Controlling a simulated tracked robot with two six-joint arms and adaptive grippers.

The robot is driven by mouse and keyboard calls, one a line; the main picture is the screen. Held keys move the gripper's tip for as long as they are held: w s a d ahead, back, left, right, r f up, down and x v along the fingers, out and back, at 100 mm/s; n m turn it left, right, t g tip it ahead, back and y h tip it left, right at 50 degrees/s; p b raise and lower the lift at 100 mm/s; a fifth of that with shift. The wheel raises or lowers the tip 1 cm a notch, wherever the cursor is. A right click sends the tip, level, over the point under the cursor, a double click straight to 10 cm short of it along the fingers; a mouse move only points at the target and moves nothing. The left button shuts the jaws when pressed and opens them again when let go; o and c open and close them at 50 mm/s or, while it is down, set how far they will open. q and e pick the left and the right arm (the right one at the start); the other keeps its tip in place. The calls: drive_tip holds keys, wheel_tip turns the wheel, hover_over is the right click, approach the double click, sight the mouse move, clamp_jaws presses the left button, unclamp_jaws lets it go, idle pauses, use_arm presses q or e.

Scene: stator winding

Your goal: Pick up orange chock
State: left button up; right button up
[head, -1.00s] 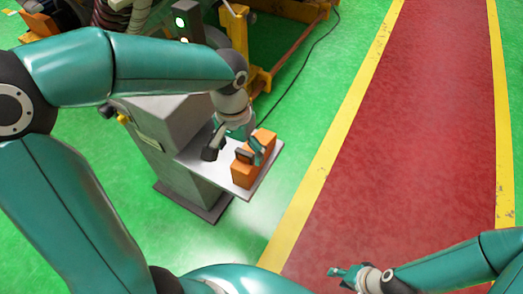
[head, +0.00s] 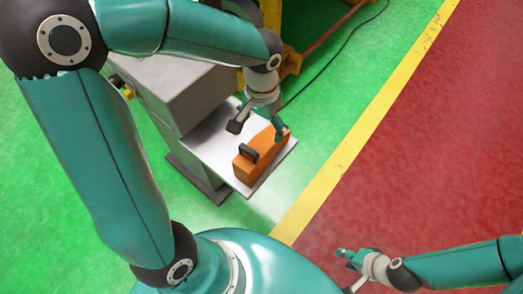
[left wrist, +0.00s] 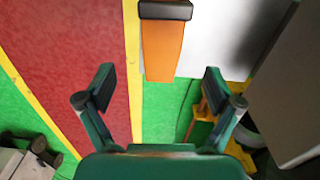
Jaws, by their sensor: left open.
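The orange chock (head: 262,158) lies on a light grey shelf (head: 215,162) and has a dark handle on top. It also shows in the left wrist view (left wrist: 162,50), at the top middle, beyond the fingertips. My left gripper (head: 258,128) is open and empty by the chock's far end, with one finger close to the chock; I cannot tell whether they touch. In the left wrist view the two fingers (left wrist: 158,88) are spread wide, with nothing between them. My right gripper (head: 346,268) is far from the shelf at the lower right, too small to read its fingers.
A grey cabinet (head: 178,90) adjoins the shelf on the left. A yellow frame (head: 285,62) and a dark cable (head: 335,58) lie behind. Green floor and a red walkway (head: 420,150) with a yellow edge line are clear to the right.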

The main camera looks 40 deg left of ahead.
sight(261, 143)
use_arm(q)
wheel_tip(261, 143, down, 5)
drive_tip(key=shift+f+b, duration=0.2)
drive_tip(key=shift+b, duration=0.1)
drive_tip(key=shift+a+f+b, duration=0.15)
drive_tip(key=shift+f+b, duration=0.2)
drive_tip(key=shift+f, duration=2.35)
drive_tip(key=c, duration=1.4)
drive_tip(key=shift+r, duration=0.15)
